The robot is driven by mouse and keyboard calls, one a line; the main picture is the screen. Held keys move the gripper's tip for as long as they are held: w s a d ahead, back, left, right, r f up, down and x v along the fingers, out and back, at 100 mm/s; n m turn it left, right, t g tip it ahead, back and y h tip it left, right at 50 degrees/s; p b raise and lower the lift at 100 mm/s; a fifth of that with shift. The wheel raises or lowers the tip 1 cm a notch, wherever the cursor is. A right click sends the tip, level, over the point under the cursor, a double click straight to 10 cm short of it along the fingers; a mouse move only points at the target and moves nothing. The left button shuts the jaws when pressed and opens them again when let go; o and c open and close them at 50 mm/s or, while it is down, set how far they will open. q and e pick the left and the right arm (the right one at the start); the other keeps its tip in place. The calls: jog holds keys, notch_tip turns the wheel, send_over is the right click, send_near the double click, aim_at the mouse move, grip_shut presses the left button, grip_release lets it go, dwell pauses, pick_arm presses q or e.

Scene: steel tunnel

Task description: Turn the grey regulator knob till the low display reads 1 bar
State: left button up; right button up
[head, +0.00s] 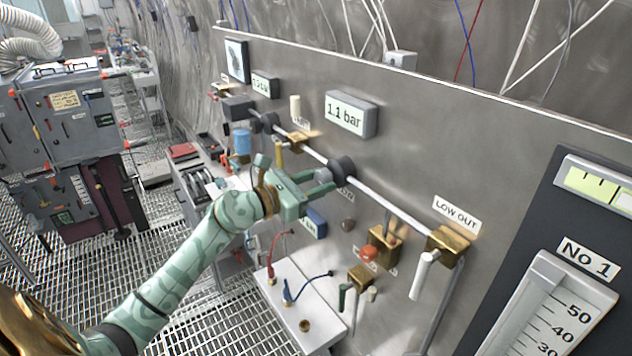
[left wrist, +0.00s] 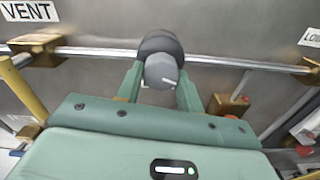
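The low display (head: 348,114) on the steel panel reads 1.1 bar in the head view. Below it, the grey regulator knob (left wrist: 162,72) sits in front of a dark round body (head: 342,168) on the pipe. My green left gripper (head: 322,181) faces the panel with a finger on each side of the knob. The knob is partly hidden by the fingers in the head view. My right gripper is not in view.
A second display (head: 265,86) hangs further left; its digits are hard to read. A pipe runs across the panel to a brass LOW OUT block (head: 448,242). A white-handled valve (head: 424,275) and a red knob (head: 369,254) stand to the right. A pale box (head: 300,305) with hoses is below.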

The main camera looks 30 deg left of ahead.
pick_arm(q)
jog(key=c, duration=0.3)
jog(key=shift+r+n+p, duration=0.2)
jog(key=shift+n+p, duration=0.5)
jog(key=shift+p, duration=0.35)
jog(key=shift+n, duration=0.4)
jog(key=shift+f, duration=0.2)
jog(key=o, duration=1)
jog(key=shift+c, duration=0.2)
jog(key=b+v, duration=0.5)
jog(key=v, duration=1.1)
jog(key=shift+s, duration=0.2)
